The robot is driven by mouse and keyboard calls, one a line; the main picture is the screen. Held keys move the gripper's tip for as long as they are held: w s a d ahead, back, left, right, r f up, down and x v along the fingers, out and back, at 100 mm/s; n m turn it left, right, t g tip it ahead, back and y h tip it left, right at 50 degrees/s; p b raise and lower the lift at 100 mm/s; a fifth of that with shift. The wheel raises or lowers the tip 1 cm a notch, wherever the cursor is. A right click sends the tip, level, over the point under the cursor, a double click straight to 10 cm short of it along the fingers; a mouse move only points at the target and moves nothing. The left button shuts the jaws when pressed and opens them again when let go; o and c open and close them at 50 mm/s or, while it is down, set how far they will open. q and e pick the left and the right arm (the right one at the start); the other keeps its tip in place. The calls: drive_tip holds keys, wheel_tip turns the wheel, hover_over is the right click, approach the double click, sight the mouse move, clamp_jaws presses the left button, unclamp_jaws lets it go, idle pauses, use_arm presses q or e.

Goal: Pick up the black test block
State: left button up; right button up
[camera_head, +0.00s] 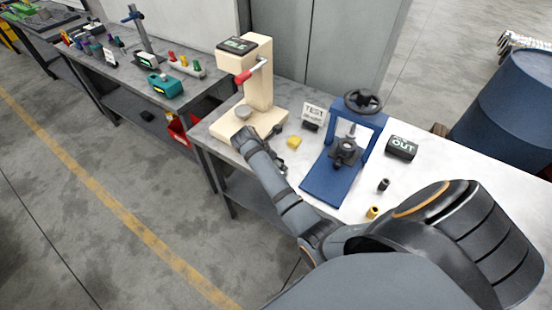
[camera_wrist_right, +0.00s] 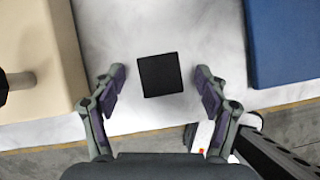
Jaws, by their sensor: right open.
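The black test block (camera_wrist_right: 160,75) shows as a dark square on the pale tabletop in the right wrist view. It lies between the two fingertips of my right gripper (camera_wrist_right: 159,73), with a gap on each side. The gripper is open and touches nothing that I can see. The height above the block is hard to tell. In the head view my right gripper (camera_head: 279,148) is over the table between the cream press and the blue press. The block cannot be made out clearly there, near my dark wrist and fingers. My left gripper is not in view.
The cream press (camera_head: 258,85) stands left of my gripper and the blue press (camera_head: 337,185) right.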

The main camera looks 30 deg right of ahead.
drive_tip(key=shift+r, duration=0.15)
drive_tip(key=shift+s, duration=0.1)
drive_tip(key=c, duration=1.5)
clamp_jaws()
drive_tip(key=shift+r, duration=0.1)
